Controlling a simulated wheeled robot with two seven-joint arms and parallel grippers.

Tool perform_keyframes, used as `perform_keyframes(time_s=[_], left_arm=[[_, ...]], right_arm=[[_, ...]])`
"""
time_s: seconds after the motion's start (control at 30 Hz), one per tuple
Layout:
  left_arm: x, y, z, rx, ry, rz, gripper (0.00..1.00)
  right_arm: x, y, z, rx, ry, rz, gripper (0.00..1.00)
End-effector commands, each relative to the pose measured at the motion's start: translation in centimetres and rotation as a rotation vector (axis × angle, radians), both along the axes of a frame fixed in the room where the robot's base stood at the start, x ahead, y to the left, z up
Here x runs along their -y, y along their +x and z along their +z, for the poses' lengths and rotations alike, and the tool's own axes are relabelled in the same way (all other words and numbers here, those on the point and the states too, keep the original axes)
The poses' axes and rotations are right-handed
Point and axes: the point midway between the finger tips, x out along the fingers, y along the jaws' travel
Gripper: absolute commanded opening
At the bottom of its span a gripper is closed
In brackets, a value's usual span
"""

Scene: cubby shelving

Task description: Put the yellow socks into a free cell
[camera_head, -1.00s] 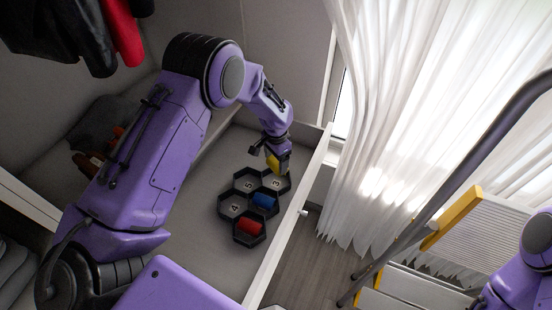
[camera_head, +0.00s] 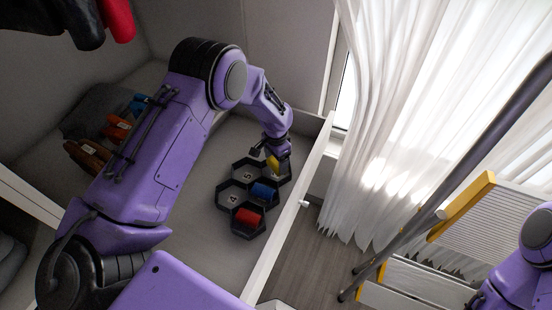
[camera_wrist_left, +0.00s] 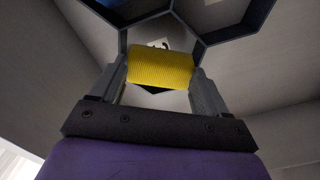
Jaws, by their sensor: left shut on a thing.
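My left gripper (camera_head: 271,158) is shut on the yellow socks (camera_head: 272,163), a rolled ribbed bundle. It holds them over the far right cell of the black hexagonal organizer (camera_head: 219,187). In the left wrist view the socks (camera_wrist_left: 160,69) sit between my two fingers, in front of a cell with a partly hidden number. How deep they are in that cell I cannot tell. A blue roll (camera_head: 263,192) and a red roll (camera_head: 247,217) fill two nearer cells. Two numbered cells on the left look empty. My right gripper is out of view.
The organizer lies in a pale drawer whose front wall (camera_head: 290,215) runs along its right. Orange and brown rolls (camera_head: 117,129) lie at the left behind my arm. Dark and red garments hang above at upper left. A white curtain (camera_head: 400,120) and a step ladder (camera_head: 465,215) stand right.

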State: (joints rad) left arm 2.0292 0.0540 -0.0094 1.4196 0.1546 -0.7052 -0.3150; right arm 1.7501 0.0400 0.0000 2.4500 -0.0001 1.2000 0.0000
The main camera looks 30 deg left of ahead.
Motion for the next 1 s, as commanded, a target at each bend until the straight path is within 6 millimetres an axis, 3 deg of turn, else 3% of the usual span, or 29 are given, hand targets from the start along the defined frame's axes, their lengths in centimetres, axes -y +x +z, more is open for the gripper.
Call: perform_keyframes(time_s=[0.1, 0.13, 0.2, 0.5, 0.8, 1.0], left_arm=[[0.0, 0.0, 0.0, 0.000, 0.000, 0.000, 0.47], [0.0, 0.0, 0.0, 0.000, 0.000, 0.000, 0.79], [0.0, 0.0, 0.0, 0.000, 0.000, 0.000, 1.00], [0.0, 0.0, 0.6, 0.001, 0.000, 0.000, 1.00], [0.0, 0.1, 7.3, 0.004, -0.001, 0.000, 1.00], [0.0, 0.0, 10.2, 0.000, 0.000, 0.001, 1.00]], right_arm=[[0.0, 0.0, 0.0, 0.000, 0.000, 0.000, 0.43], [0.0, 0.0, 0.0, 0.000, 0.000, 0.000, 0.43], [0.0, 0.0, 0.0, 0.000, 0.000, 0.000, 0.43], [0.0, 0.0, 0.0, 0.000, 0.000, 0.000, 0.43], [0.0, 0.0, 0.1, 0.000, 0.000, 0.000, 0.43], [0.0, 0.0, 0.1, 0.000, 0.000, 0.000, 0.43]])
